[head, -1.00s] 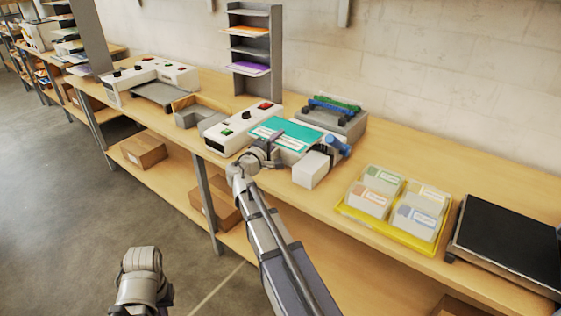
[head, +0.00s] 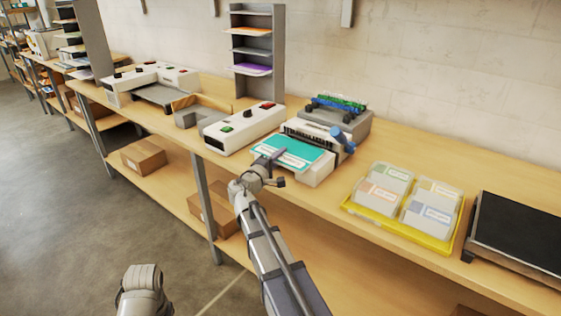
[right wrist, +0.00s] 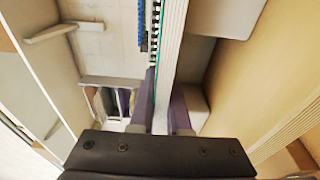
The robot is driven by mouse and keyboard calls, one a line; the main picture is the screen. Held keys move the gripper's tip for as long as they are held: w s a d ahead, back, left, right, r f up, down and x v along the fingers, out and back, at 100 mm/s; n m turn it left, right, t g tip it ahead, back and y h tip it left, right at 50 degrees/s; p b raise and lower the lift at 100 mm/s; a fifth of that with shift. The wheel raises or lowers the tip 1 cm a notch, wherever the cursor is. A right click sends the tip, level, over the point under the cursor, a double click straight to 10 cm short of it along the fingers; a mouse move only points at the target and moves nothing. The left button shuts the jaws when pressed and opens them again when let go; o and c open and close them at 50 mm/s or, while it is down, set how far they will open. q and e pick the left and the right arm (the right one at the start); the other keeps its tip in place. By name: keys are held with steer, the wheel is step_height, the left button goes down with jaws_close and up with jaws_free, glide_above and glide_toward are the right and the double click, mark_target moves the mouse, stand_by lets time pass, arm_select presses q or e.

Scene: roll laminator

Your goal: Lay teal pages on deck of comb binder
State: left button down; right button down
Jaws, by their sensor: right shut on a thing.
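The teal pages (head: 300,153) with a pale label lie flat over the front deck of the comb binder (head: 322,174). Their far edge is close to the binder's row of teeth. I cannot tell whether they touch the deck. My right gripper (head: 275,157) is shut on their left near edge. In the right wrist view, the pages (right wrist: 170,50) show edge-on as a white stack with a thin teal line, between the two fingers of the gripper (right wrist: 163,95). The binder has a blue-ended handle (head: 345,138) at its right. My left gripper's fingers do not show.
A white control unit (head: 243,128) with coloured buttons stands just left of the binder. Behind is a grey stand (head: 352,126) with green and blue combs. A yellow tray (head: 400,229) of boxes and a black-topped device (head: 515,238) are to the right.

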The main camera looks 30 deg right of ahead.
steer(key=shift+r, duration=0.1)
steer(key=c, duration=1.3)
jaws_free()
steer(key=shift+f, duration=0.25)
steer(key=shift+c, duration=0.2)
steer(key=o, duration=0.5)
steer(key=shift+r, duration=0.1)
steer(key=shift+c, duration=0.2)
steer(key=shift+r, duration=0.25)
steer(key=v, duration=1.2)
